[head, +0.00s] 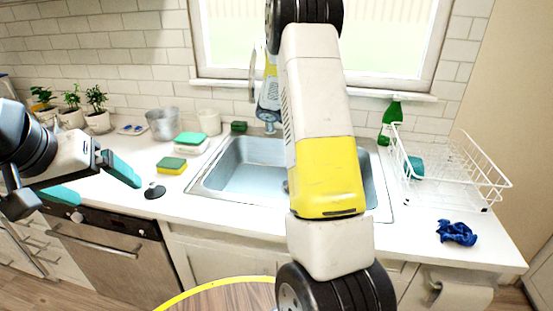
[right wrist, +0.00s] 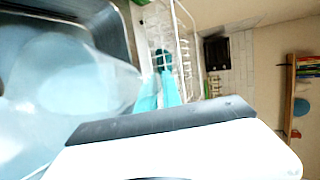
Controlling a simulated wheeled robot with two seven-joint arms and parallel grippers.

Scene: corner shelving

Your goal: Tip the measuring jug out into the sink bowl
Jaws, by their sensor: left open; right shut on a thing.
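The sink bowl (head: 245,165) is a steel basin set in the white counter, partly hidden behind my right arm. It also shows in the right wrist view (right wrist: 118,35). The measuring jug (right wrist: 75,80) is a clear, blurred vessel at the left of the right wrist view, in front of the basin. My right gripper (right wrist: 160,92) has teal fingers shut at the jug's side; the exact contact and the jug's contents are unclear. In the head view my arm hides the right gripper and the jug. My left gripper (head: 105,185) is open and empty over the left counter.
A sponge (head: 171,165) and a dark round item (head: 154,191) lie left of the sink. A metal bucket (head: 162,124) and potted plants (head: 96,110) stand behind. A dish rack (head: 450,175), green bottle (head: 391,118) and blue cloth (head: 457,233) are at right.

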